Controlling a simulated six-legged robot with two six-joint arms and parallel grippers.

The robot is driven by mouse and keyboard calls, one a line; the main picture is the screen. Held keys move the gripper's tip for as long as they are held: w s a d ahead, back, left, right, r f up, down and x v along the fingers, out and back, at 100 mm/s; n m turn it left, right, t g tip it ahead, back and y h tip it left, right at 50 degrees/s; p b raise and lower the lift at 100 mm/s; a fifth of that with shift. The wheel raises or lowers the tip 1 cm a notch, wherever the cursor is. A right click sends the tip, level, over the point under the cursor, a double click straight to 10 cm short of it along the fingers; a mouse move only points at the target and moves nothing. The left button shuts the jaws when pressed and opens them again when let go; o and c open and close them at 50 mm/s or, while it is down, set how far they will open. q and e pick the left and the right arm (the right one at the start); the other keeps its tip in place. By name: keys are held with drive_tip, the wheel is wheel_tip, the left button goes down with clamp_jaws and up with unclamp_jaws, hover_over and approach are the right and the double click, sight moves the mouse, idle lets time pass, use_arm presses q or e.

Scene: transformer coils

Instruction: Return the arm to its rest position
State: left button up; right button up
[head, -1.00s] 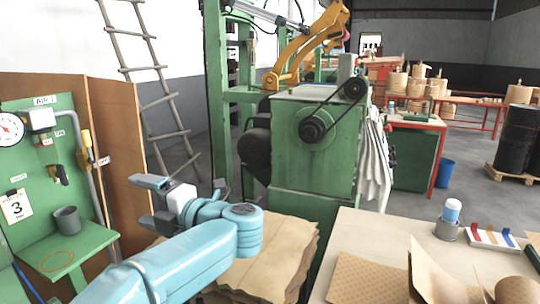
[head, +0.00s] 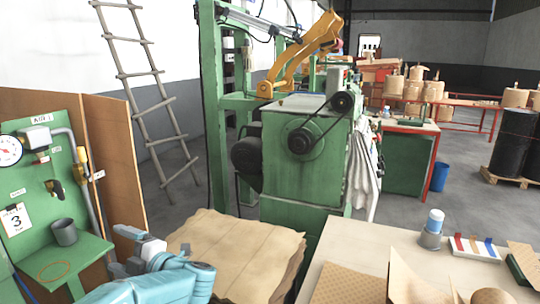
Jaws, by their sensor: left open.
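My left gripper (head: 126,250) is low in the head view, at the bottom left of centre. Its grey fingers are spread apart and nothing is between them. It is in front of the wooden partition and left of the stack of brown paper sheets (head: 240,250). My blue left arm runs down out of the bottom edge of the picture. My right gripper is not in view.
A green panel with a gauge (head: 9,150) and a grey cup (head: 64,232) on its shelf stands close at left. A green belt-driven machine (head: 290,170) is ahead.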

use_arm(q)
wheel_tip(320, 180, down, 14)
drive_tip(key=m+t+h+p, duration=0.35)
drive_tip(key=m+h, duration=0.25)
drive_tip(key=m, duration=0.4)
drive_tip(key=s+d+f+m+h+p, duration=0.1)
drive_tip(key=s+d+f+m+h, duration=0.15)
drive_tip(key=f, duration=0.35)
drive_tip(key=s+d+f+m+h, duration=0.2)
drive_tip(key=s+f+m+h, duration=0.1)
drive_tip(key=f, duration=0.2)
drive_tip(key=s+d+f+m+g+h, duration=0.3)
drive_tip(key=s+d, duration=0.2)
drive_tip(key=s, duration=0.4)
drive_tip(key=s+d+f+m+g+h, duration=0.3)
drive_tip(key=s+d, duration=0.3)
drive_tip(key=s, duration=0.3)
drive_tip(key=s+d+f+m+g+h, duration=0.3)
drive_tip(key=s+d+f+m+h, duration=0.1)
drive_tip(key=s, duration=0.5)
drive_tip(key=shift+d+f+g, duration=0.2)
drive_tip(key=shift+d+g, duration=0.15)
drive_tip(key=shift+d, duration=0.5)
drive_tip(key=shift+w+a, duration=0.1)
drive_tip(key=shift+a, duration=0.05)
